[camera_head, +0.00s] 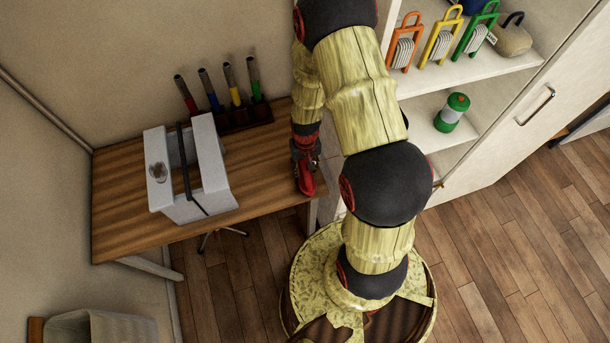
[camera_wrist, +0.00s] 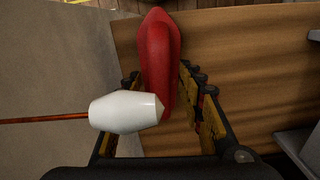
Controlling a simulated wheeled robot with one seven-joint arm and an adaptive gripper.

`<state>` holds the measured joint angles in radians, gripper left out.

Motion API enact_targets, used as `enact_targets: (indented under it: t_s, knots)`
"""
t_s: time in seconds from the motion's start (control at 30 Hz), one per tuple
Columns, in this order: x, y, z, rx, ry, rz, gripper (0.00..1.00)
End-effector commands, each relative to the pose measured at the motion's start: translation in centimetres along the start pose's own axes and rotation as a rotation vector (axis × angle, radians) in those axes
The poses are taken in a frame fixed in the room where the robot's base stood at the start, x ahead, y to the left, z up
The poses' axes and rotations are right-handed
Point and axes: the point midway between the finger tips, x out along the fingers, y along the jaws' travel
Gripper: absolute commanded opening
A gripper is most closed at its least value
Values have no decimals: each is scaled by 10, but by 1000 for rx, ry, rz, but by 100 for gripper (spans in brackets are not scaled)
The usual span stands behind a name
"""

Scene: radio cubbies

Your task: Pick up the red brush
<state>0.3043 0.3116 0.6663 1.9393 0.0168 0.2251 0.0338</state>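My gripper (camera_head: 304,160) points down over the right end of the wooden table, with a red object between its fingers. In the wrist view the red object (camera_wrist: 160,55) is long and rounded, and my gripper's fingers (camera_wrist: 162,88) flank it closely. I cannot tell whether they press on it. A white bulb-shaped piece (camera_wrist: 125,113) with a thin orange rod overlaps its near end and hides part of the left finger. Whether it belongs to the red object is unclear. A red-handled tool (camera_head: 187,97) with a grey end leans in the rack at the back.
Blue, yellow and green tools stand beside it in the dark rack (camera_head: 232,128). A white box-like stand (camera_head: 205,180) with a dark strap sits on the table (camera_head: 150,235). Shelves (camera_head: 470,68) with colored-framed items and a green canister (camera_head: 452,112) rise at the right.

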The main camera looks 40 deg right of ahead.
Motion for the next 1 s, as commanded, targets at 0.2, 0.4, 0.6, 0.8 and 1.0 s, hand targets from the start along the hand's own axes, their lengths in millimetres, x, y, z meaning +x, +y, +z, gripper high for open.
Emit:
enact_targets:
  t_s: [0.2,0.4,0.6,0.8,1.0]
  knots:
    - [11,0,-1,0,2,1,38]
    - [10,0,0,0,2,1,35]
    - [10,0,0,0,1,1,24]
    - [10,0,0,0,1,1,13]
    - [10,0,0,0,1,1,1]
